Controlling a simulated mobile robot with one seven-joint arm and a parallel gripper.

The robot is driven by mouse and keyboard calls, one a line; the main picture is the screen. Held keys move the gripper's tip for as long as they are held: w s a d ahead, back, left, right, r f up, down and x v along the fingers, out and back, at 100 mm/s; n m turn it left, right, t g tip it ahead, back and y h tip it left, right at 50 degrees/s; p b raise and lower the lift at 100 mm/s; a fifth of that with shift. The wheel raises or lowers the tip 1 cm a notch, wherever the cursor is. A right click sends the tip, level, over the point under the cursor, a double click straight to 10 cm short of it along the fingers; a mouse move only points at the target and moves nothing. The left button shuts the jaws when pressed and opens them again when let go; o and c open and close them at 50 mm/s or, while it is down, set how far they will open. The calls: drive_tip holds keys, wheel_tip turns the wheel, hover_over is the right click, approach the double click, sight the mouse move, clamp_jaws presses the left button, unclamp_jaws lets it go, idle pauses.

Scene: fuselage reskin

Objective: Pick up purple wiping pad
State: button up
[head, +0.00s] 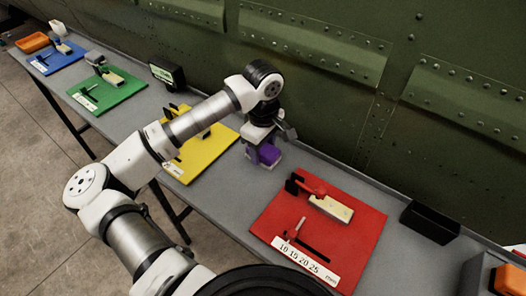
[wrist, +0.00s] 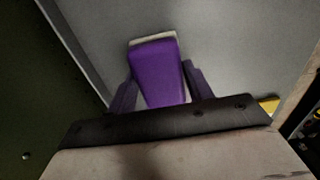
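The purple wiping pad (wrist: 160,72) has a purple block body with a pale strip at its far end in the wrist view. In the head view the pad (head: 269,154) sits on the grey bench between the yellow and red boards, partly hidden by my gripper. My gripper (head: 262,157) points down over it. In the wrist view the two fingers of my gripper (wrist: 160,80) stand on either side of the pad, very close to its sides. The pad looks slightly turned between them, and a narrow gap shows at the left. The pad's near end is hidden by the gripper body.
The red board (head: 345,255) with a clamp and block lies to the right, the yellow board (head: 190,165) to the left. A black bin (head: 430,222) stands further right. The green riveted fuselage wall (head: 330,90) rises close behind the bench (head: 225,205).

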sight(263, 148)
drive_tip(key=c, duration=0.5)
drive_tip(key=shift+o, duration=0.2)
drive_tip(key=shift+r, duration=0.1)
wheel_tip(263, 148, up, 10)
drive_tip(key=b, duration=0.2)
drive_tip(key=shift+b, duration=0.35)
